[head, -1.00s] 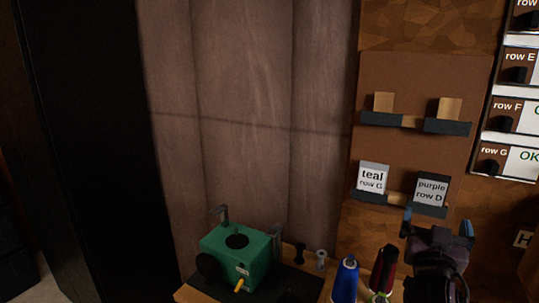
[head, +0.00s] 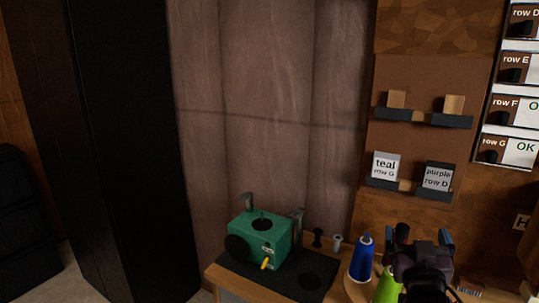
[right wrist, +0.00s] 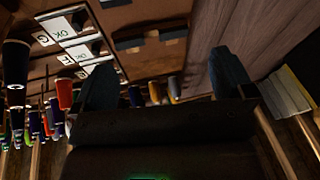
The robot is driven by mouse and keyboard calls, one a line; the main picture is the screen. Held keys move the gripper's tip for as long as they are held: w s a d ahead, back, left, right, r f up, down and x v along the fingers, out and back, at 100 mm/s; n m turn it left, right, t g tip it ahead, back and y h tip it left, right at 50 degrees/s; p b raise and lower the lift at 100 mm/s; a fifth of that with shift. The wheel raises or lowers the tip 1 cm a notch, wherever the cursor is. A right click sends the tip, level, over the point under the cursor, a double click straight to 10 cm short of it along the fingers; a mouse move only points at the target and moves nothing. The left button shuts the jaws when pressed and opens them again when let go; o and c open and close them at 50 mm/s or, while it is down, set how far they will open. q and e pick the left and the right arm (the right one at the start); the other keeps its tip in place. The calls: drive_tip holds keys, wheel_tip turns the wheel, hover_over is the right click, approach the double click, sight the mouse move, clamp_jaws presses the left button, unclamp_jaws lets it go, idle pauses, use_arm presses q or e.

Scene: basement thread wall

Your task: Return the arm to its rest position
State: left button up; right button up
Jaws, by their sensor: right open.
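My right gripper (head: 425,240) is at the lower right of the head view, above the table beside the blue thread cone. Its two blue-tipped fingers stand apart with nothing between them. In the right wrist view the fingers (right wrist: 165,80) also show spread and empty. My left gripper is not in view.
A green machine (head: 262,238) sits on a black mat on the table. A blue cone (head: 362,259) and a green cone (head: 388,288) stand close to my right gripper. A black cabinet (head: 130,140) stands left.

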drive_tip(key=s+a+f+n+g+y, duration=0.2)
drive_tip(key=s+f+y, duration=0.15)
drive_tip(key=f, duration=0.65)
drive_tip(key=s+a+f+n+g+y, duration=0.15)
drive_tip(key=s+f, duration=0.25)
drive_tip(key=f, duration=0.6)
drive_tip(key=s+d+f+g, duration=0.1)
drive_tip(key=s+f+g, duration=0.3)
drive_tip(key=s+f, duration=1)
drive_tip(key=s, duration=0.4)
drive_tip(key=shift+d+f+m+g+y, duration=0.15)
drive_tip(key=shift+f+m+g+y, duration=0.05)
drive_tip(key=shift+m+g+y, duration=0.2)
